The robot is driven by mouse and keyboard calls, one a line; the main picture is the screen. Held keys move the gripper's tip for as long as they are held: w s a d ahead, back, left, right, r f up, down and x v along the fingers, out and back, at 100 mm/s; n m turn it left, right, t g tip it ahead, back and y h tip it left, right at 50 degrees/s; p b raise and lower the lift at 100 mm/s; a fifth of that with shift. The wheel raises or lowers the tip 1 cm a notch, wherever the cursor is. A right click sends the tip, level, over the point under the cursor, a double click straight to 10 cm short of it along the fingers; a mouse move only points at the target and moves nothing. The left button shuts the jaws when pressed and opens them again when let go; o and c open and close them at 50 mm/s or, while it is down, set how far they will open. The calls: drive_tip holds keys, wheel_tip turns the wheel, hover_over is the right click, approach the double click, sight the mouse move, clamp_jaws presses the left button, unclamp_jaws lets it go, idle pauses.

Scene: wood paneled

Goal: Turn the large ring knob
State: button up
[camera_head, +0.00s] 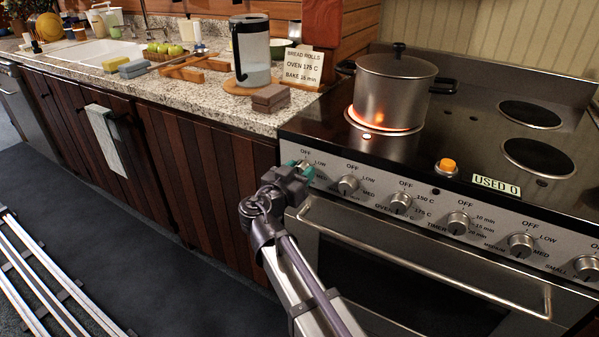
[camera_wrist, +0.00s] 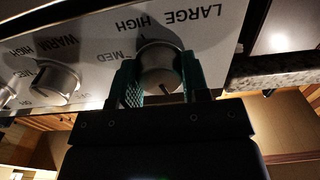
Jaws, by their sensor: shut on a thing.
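The large ring knob (camera_wrist: 160,66) is a round metal knob beside the word LARGE on the stove's front panel. In the wrist view the panel appears upside down, with HIGH and MED near the knob. My gripper (camera_wrist: 160,80) has its green fingers on both sides of the knob, shut on it. In the head view my gripper (camera_head: 303,169) is at the panel's left end and mostly hides this knob; OFF and LOW show near it. A dark mark shows on the knob's rim, but its setting is hard to read.
A lidded steel pot (camera_head: 392,92) stands on a burner glowing orange. Several other knobs, such as the oven knob (camera_head: 400,203), line the panel. The oven handle (camera_head: 430,258) runs below. The counter (camera_head: 215,97) to the left holds a pitcher (camera_head: 251,50) and small items.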

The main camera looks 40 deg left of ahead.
drive_tip(key=o, duration=0.9)
drive_tip(key=shift+o, duration=0.2)
drive_tip(key=s+d, duration=0.1)
drive_tip(key=s, duration=0.9)
drive_tip(key=shift+s, duration=0.4)
